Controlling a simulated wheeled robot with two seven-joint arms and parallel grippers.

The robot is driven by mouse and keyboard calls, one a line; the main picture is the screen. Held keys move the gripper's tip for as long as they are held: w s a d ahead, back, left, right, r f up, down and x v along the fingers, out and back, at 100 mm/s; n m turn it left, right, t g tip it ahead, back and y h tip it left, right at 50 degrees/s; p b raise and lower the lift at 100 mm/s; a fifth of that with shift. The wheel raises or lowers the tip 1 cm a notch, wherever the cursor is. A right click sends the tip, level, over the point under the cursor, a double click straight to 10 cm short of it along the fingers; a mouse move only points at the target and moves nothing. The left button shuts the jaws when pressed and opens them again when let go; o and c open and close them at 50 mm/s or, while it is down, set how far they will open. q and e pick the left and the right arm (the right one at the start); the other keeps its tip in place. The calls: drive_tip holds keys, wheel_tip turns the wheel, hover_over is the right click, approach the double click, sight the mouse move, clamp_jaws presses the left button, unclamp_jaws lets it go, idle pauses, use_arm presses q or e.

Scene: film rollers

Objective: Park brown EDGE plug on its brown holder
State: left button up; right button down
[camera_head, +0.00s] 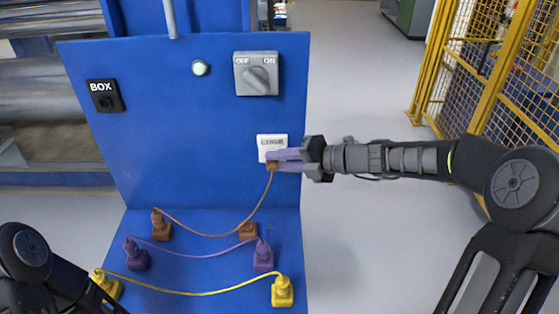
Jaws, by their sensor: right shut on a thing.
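The brown plug (272,166) is at the white EDGE plate (267,141) on the upright blue panel. My right gripper (285,160) comes in from the right, with its purple-tinted fingers shut on this plug. The fingers cover part of the plug and the plate, so I cannot tell whether the plug is seated or apart from it. A brown cable (225,235) hangs from the plug to another brown plug at the left brown block (160,229). The right brown holder (248,231) stands on the blue shelf below the gripper, with no plug visible on it.
Purple blocks (263,258) and yellow blocks (282,293) with cables stand nearer on the shelf. An OFF/ON switch (256,74), a lamp (200,68) and a BOX socket (105,95) are on the panel. Yellow fencing (480,75) stands at right. Only my left arm's links show at lower left.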

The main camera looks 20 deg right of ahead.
drive_tip(key=shift+s, duration=0.15)
drive_tip(key=shift+s+a, duration=0.2)
drive_tip(key=shift+s, duration=0.55)
drive_tip(key=shift+s+a, duration=0.2)
drive_tip(key=shift+s, duration=0.5)
drive_tip(key=shift+s+a, duration=0.2)
drive_tip(key=shift+s, duration=0.55)
